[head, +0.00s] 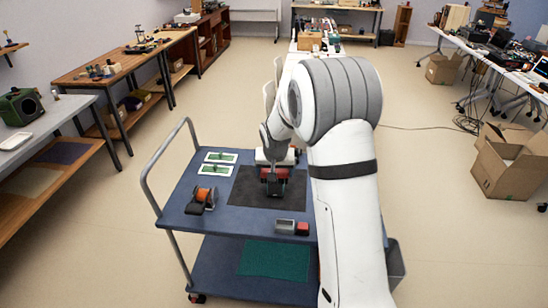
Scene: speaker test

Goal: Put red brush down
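My gripper (275,157) is over the dark mat (245,190) on the blue cart top, its white body partly hidden by my arm. A red block-like thing with a dark lower part, which looks like the red brush (273,174), is directly below the gripper and above or on the mat. The fingers are too small and covered to tell whether they grip it. I cannot tell whether the brush touches the mat.
The blue cart (245,217) also carries two white-and-green cards (219,157), an orange spool (202,196) and a small grey-and-red item (285,226) at the front. A metal handle (149,163) rises at the left. A green mat (274,261) lies on the lower shelf. Floor around is open.

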